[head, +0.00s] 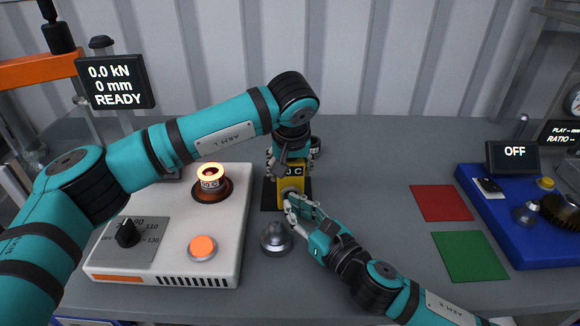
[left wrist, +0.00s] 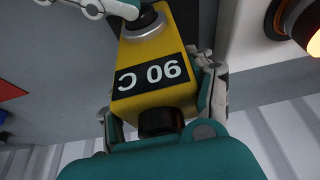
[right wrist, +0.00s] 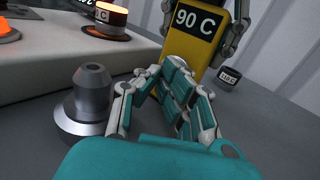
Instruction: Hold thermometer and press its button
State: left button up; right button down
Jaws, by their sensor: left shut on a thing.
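The yellow thermometer (head: 288,203) is upright in the middle of the head view, above a black mat (head: 267,196). My left gripper (head: 291,166) is shut on it from above, with fingers on both its sides. Its display (left wrist: 150,77) reads 90 C and also shows in the right wrist view (right wrist: 195,20). Its round button (left wrist: 143,24), dark with a silver ring, is on the lower front. My right gripper (right wrist: 162,72) is shut and empty, its fingertips at the button. The left wrist view shows them over it; I cannot tell whether the button is pressed in.
The white heater box (head: 170,205) stands left, with a glowing ring part (head: 210,180) and an orange button (head: 202,247). A silver cone-shaped part (head: 276,238) stands close beside my right gripper. Red (head: 441,202) and green (head: 470,256) mats and a blue unit (head: 520,225) lie right.

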pick_arm(q)
jog(key=shift+f, duration=0.2)
pick_arm(e)
jog(key=shift+s+d, duration=0.2)
jog(key=shift+s, duration=3.75)
pick_arm(q)
jog(key=o, duration=1.3)
pick_arm(e)
jog(key=shift+w+f, duration=0.1)
pick_arm(q)
jog(key=shift+r, duration=0.1)
